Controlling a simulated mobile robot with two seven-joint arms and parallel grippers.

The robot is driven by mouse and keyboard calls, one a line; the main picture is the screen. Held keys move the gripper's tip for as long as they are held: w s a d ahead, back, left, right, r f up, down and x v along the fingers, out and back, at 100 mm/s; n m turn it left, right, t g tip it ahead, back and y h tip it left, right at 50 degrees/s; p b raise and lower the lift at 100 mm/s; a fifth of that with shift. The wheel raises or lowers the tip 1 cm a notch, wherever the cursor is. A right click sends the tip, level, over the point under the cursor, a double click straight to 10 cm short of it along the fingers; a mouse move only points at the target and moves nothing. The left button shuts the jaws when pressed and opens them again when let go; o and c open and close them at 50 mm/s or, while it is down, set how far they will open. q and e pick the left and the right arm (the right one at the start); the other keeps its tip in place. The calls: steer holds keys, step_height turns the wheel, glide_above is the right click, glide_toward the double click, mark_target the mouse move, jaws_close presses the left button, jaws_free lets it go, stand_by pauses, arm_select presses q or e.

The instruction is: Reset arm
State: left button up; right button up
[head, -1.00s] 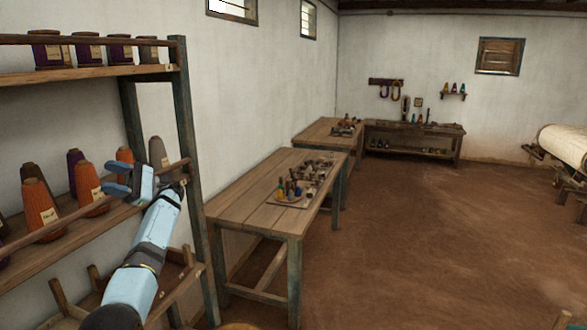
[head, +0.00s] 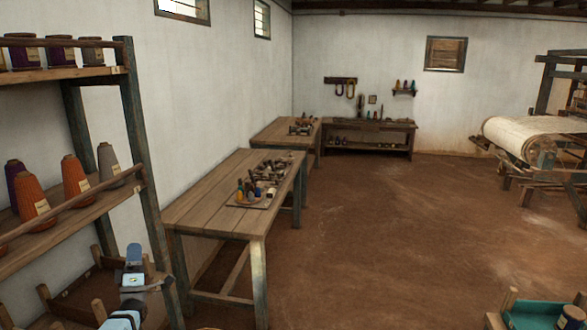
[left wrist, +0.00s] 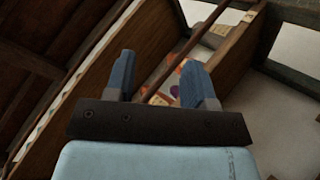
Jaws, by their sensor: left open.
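My left gripper (left wrist: 160,85) is open and empty in the left wrist view, its two blue fingers spread apart. In the head view my left gripper (head: 134,262) is low at the lower left, in front of the shelf rack (head: 143,150) and near its bottom tier. My right gripper is not in view.
Orange cones (head: 75,178) and a grey cone (head: 108,160) stand on the rack's middle shelf. A long wooden table (head: 205,190) with a loaded tray stands right of the rack. A cloth roll (head: 520,135) is at far right. The middle floor (head: 370,230) is clear.

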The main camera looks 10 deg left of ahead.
arm_select(q)
steer(key=w+f+m+g+h, duration=0.55)
steer(key=f+m+g, duration=0.35)
steer(key=f+m, duration=0.3)
step_height(320, 180, down, 9)
steer(key=s+a+m+g+y, duration=0.2)
steer(key=s+m+g, duration=0.1)
steer(key=m+g, duration=0.35)
steer(key=s+d+f+m+h, duration=0.1)
steer(key=s+d+f, duration=0.3)
steer(key=s+d, duration=0.25)
steer(key=s+d+f+h, duration=0.1)
steer(key=s+d+f, duration=0.4)
steer(key=d, duration=0.2)
steer(key=s+d+h, duration=0.2)
steer(key=s+d, duration=0.6)
steer(key=s, duration=0.4)
steer(key=s+d+h, duration=0.2)
steer(key=s+d, duration=0.6)
steer(key=s, duration=0.3)
steer(key=s+d+r, duration=0.2)
steer(key=s, duration=0.3)
steer(key=s+d+r, duration=0.3)
steer(key=s, duration=0.3)
steer(key=shift+g, duration=0.35)
steer(key=shift+w+f+h, duration=0.1)
steer(key=shift+h, duration=0.15)
steer(key=shift+c, duration=0.7)
